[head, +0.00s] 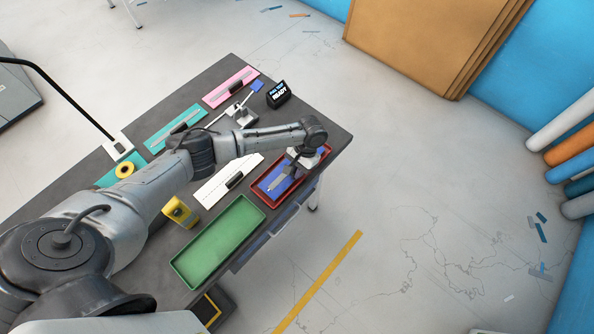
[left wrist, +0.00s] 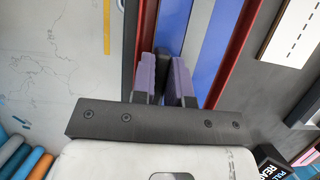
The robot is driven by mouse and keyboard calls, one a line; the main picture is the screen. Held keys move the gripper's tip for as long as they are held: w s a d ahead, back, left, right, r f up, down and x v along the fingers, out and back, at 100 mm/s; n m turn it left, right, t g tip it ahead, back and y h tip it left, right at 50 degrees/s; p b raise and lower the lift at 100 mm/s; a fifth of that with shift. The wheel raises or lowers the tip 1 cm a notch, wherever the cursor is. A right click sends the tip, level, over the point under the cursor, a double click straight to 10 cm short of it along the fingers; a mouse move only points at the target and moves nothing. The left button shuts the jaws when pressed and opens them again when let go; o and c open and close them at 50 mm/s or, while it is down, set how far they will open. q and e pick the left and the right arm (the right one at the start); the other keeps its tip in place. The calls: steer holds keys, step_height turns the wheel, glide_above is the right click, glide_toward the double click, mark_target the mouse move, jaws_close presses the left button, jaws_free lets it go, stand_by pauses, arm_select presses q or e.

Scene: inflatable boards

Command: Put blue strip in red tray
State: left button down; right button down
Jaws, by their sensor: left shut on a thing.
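The blue strip (head: 264,186) lies lengthwise within the red tray (head: 274,207) at the table's right edge in the head view. The strip has a grey band along its middle. My left gripper (head: 291,168) is over the tray, pointing down. In the left wrist view the fingers (left wrist: 166,84) are shut on the strip's dark handle, with the blue strip (left wrist: 212,40) on both sides and the red tray wall (left wrist: 238,50) to the right. Whether the strip touches the tray floor cannot be told. My right gripper is not in view.
A green tray (head: 184,269) lies in front of the red one. White (head: 222,180), teal (head: 176,131) and pink (head: 230,88) strips with dark handles lie on the table. A yellow device (head: 179,211), a tape roll (head: 125,170) and a small display (head: 278,94) stand nearby.

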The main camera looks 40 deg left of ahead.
arm_select(q)
steer(key=shift+f, duration=0.3)
steer(key=shift+f, duration=0.2)
steer(key=c, duration=1.4)
jaws_free()
steer(key=shift+r, duration=0.15)
